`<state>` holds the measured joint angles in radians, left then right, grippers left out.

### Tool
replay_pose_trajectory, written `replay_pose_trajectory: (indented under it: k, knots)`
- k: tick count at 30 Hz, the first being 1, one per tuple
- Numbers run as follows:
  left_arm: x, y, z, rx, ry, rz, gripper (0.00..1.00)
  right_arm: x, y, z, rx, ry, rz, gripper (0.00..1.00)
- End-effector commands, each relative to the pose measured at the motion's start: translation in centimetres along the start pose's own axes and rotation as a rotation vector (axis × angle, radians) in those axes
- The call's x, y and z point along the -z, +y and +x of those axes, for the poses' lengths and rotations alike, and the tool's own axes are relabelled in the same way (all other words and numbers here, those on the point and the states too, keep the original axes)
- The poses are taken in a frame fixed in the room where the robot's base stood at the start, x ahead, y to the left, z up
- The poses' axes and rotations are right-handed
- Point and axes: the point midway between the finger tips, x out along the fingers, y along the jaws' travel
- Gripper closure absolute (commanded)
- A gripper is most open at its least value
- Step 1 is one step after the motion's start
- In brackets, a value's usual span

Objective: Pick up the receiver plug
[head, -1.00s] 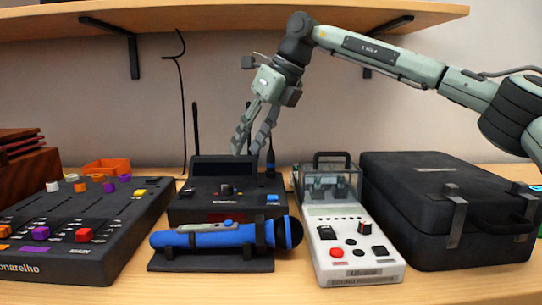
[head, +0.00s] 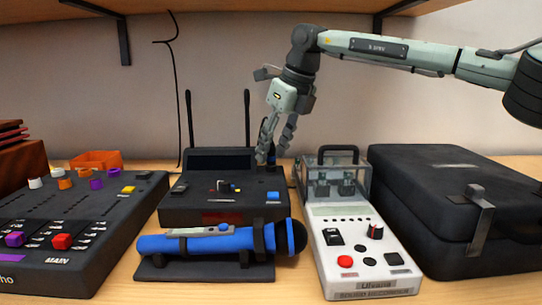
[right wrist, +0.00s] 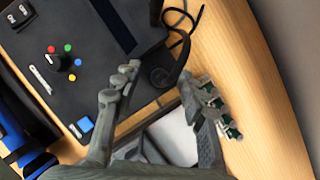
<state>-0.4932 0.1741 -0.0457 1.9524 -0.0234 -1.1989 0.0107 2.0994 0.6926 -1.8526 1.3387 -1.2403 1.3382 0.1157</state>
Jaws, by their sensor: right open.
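The black receiver (head: 223,205) with two upright antennas stands at mid-table; it fills the upper left of the right wrist view (right wrist: 60,30). I cannot make out its plug for certain. In the right wrist view a dark cable (right wrist: 183,22) loops behind the receiver, and a dark round part sits at its back right corner between my fingertips in the picture. My right gripper (head: 267,155) points down, open, above the receiver's back right side; its fingers (right wrist: 160,78) hold nothing. Contact cannot be told. My left gripper is out of view.
A blue microphone (head: 205,241) lies on a black stand before the receiver. A white device (head: 352,215) with a clear box (head: 335,175) stands close on the right, then a black case (head: 440,205). A mixer (head: 75,230) is at left. A shelf (head: 230,8) hangs above.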

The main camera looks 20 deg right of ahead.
Motion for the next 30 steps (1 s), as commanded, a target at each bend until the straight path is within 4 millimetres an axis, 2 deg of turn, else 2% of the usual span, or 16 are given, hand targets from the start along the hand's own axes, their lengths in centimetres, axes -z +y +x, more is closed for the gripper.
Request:
replay_pose_trajectory:
  k: [5, 6, 15, 16, 26, 30]
  knots:
    - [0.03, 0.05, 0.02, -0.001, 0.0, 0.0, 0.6, -0.02, 0.02, 0.03, 0.0, 0.0, 0.0, 0.58]
    - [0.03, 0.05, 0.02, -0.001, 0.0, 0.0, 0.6, -0.02, 0.02, 0.03, 0.0, 0.0, 0.0, 0.61]
    - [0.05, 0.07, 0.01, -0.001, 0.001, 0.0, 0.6, -0.03, 0.02, 0.0, 0.0, -0.001, 0.0, 0.98]
    - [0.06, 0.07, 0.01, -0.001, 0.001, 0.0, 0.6, -0.03, 0.02, 0.0, 0.0, -0.001, 0.0, 1.0]
    - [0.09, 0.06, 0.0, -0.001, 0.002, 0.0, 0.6, -0.1, 0.02, -0.11, 0.0, -0.002, 0.0, 1.0]
    - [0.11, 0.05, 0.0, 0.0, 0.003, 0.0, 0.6, -0.4, 0.01, -0.72, 0.0, -0.003, 0.0, 1.0]
